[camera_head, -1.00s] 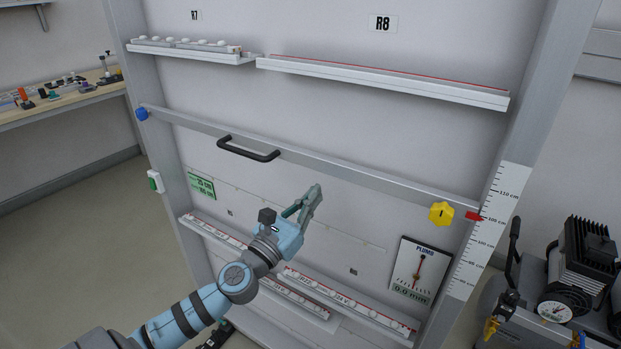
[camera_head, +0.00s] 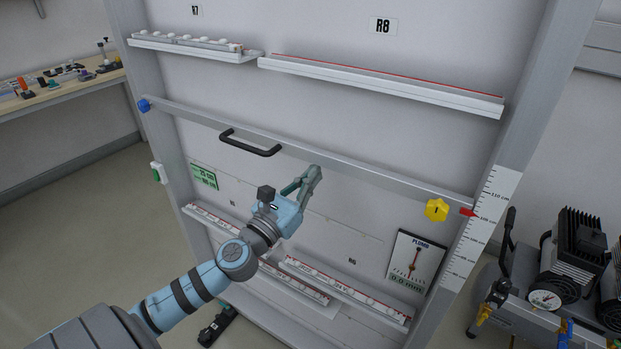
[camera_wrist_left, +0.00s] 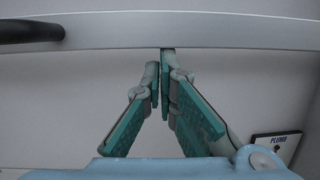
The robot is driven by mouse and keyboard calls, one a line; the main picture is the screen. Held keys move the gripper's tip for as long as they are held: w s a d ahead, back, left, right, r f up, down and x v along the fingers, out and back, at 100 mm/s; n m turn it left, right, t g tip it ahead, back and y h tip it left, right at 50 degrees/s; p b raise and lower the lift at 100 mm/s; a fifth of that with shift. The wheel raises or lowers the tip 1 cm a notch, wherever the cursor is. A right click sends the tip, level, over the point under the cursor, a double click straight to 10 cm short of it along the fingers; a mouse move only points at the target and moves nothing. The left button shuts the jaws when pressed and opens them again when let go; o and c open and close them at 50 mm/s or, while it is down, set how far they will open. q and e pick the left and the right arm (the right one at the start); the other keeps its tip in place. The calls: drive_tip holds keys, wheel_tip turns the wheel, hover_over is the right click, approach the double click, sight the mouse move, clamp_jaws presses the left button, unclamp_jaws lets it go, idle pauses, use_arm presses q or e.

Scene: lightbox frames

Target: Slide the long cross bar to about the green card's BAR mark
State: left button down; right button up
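The long grey cross bar (camera_head: 350,171) spans the panel, sloping down to the right in the head view. It has a black handle (camera_head: 250,145), a blue knob (camera_head: 144,105) at its left end and a yellow knob (camera_head: 436,210) near its right end. A red pointer (camera_head: 467,212) sits near the 100 cm label of the white scale (camera_head: 480,225). The green card (camera_head: 204,177) is at lower left; its small text is hard to read. My left gripper (camera_head: 315,172) appears shut and empty, its tips at the bar's lower edge, right of the handle. My right gripper is not in view.
A ledge with white pieces (camera_head: 190,46) and a ledge with a red line (camera_head: 380,86) are above the bar. Strips of pieces (camera_head: 340,290) and a PLUMB gauge (camera_head: 416,262) are below. A compressor (camera_head: 575,265) stands at the right.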

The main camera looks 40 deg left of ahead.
use_arm(q)
wheel_tip(320, 180, down, 5)
drive_tip(key=b, duration=0.5)
drive_tip(key=r+v, duration=0.1)
drive_tip(key=v, duration=0.8)
drive_tip(key=shift+s, duration=0.5)
drive_tip(key=shift+f, duration=0.1)
